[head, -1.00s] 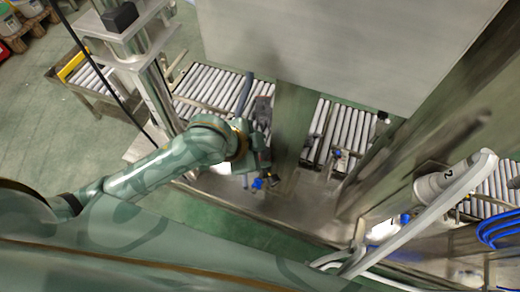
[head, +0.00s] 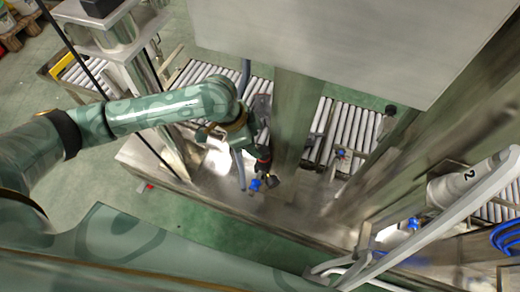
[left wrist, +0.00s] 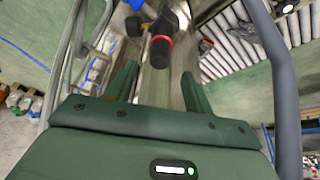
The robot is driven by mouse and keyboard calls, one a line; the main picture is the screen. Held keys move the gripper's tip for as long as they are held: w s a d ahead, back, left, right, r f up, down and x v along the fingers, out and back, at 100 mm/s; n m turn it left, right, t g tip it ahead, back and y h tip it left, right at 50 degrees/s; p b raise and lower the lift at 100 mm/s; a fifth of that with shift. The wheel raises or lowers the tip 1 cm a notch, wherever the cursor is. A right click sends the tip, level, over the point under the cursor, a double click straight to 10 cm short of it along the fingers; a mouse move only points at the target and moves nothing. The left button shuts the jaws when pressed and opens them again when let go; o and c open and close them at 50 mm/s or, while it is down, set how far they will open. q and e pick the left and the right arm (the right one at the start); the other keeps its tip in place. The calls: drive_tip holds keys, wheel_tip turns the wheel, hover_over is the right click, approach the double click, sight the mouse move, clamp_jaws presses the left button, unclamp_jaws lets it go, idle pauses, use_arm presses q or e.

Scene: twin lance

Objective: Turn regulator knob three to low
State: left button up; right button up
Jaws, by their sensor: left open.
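A dark regulator knob with a red ring (left wrist: 161,46) stands just ahead of my left gripper (left wrist: 158,80) in the left wrist view, lined up between its two green fingers. The fingers are spread apart, and the knob looks apart from them. In the head view my left gripper (head: 247,148) is low beside the metal post, next to the dark and red knob (head: 263,165). A blue fitting (head: 256,184) sits just below it. I cannot read a number or a low mark on this knob. My right gripper is not in view.
A metal post (head: 297,120) stands right of the gripper, and a large metal panel (head: 340,40) hangs above. Roller conveyors (head: 345,125) run behind. A white cylinder marked 2 (head: 465,185) and a pale pipe (head: 435,222) stand at the right. A grey hose (left wrist: 285,90) passes close to the gripper.

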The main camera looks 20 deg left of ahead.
sight(262, 150)
use_arm(q)
drive_tip(key=b+x, duration=0.2)
drive_tip(key=x, duration=0.4)
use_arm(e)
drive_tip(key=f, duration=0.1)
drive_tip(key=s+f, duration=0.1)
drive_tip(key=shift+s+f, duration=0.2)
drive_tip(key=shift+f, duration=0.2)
use_arm(q)
drive_tip(key=shift+r, duration=0.1)
